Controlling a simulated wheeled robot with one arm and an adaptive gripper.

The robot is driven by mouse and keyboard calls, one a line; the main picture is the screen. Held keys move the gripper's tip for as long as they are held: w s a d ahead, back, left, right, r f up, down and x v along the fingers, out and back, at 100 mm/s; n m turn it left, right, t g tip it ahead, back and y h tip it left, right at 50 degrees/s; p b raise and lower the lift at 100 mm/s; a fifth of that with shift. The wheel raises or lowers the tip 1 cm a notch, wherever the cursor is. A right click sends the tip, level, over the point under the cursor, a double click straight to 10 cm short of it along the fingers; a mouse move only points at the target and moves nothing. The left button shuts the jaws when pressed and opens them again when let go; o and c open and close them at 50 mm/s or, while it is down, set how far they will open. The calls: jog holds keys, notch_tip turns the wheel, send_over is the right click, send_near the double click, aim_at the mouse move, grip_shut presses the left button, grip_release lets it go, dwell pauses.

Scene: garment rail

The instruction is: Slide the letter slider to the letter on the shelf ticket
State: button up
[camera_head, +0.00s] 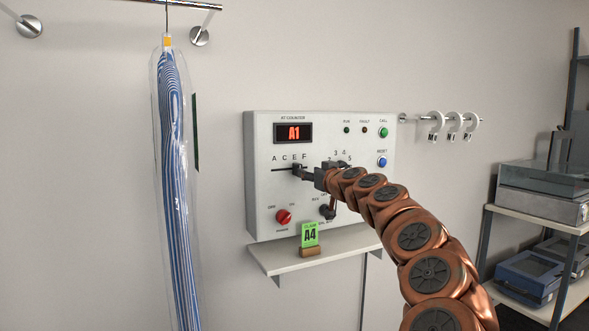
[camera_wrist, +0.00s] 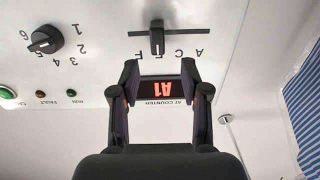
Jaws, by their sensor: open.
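The green shelf ticket (camera_head: 310,235) reads A4 and stands in a small brown holder on the shelf below the control panel. The letter slider's dark knob (camera_wrist: 157,38) sits on its horizontal slot in the wrist view, which is upside down. It is about in line with E, between C and F; A is at the far end. The panel display (camera_head: 293,133) reads A1. My gripper (camera_wrist: 160,72) is open and empty; its two fingers frame the display in the wrist view, with the knob beyond the tips.
A numbered rotary knob (camera_wrist: 43,40) sits beside the slider. A red knob (camera_head: 283,216) and a dark knob (camera_head: 327,211) are lower on the panel. A bagged striped garment (camera_head: 176,180) hangs at left. The shelf (camera_head: 340,246) juts out below the panel.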

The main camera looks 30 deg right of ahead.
jog(key=shift+w+d+p, duration=0.2)
jog(key=shift+w+p, duration=0.3)
jog(key=shift+w, duration=1.6)
jog(key=shift+w+d+p, duration=0.2)
jog(key=shift+w+p, duration=0.25)
jog(key=shift+w, duration=1.6)
grip_shut()
